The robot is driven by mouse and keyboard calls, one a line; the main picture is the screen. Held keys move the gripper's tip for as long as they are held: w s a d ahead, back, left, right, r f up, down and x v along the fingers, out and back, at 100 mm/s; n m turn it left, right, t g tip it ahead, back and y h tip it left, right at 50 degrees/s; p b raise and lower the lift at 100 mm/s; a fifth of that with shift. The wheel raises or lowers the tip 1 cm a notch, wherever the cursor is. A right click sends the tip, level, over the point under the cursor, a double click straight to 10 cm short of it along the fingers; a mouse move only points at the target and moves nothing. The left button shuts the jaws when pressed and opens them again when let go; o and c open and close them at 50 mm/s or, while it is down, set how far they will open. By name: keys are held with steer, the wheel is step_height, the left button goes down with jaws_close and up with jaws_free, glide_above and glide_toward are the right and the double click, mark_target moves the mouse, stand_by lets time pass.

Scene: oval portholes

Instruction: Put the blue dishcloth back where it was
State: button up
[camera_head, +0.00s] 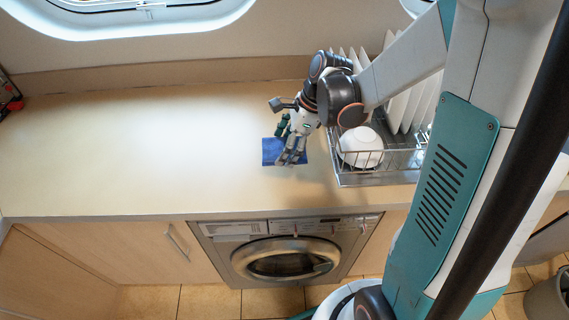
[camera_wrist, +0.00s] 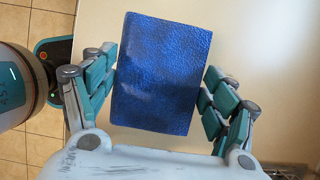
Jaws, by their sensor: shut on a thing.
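The blue dishcloth (camera_head: 271,151) shows in the head view as a small flat rectangle at my gripper, over the counter left of the dish rack. My gripper (camera_head: 291,161) is over the cloth and partly hides it. In the wrist view the blue dishcloth (camera_wrist: 161,72) fills the middle, flat and slightly tilted. The fingers of my gripper (camera_wrist: 161,92) stand on both sides of it, shut on its edges. I cannot tell whether the cloth touches the counter.
A metal dish rack (camera_head: 378,180) with a white bowl (camera_head: 360,147) and several upright plates (camera_head: 405,104) stands right of my gripper. The counter (camera_head: 140,145) is clear to the left. A washing machine (camera_head: 285,258) is under the counter's front edge.

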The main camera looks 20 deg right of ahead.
mark_target(280, 169)
step_height(280, 169, down, 7)
steer(key=shift+r+b, duration=0.1)
steer(key=shift+b, duration=0.85)
steer(key=o, duration=0.9)
steer(key=shift+o, duration=0.2)
steer(key=p+v, duration=0.3)
steer(key=v, duration=0.9)
steer(key=shift+s+a+r+p, duration=0.1)
steer(key=shift+r+p, duration=0.05)
steer(key=shift+p, duration=0.2)
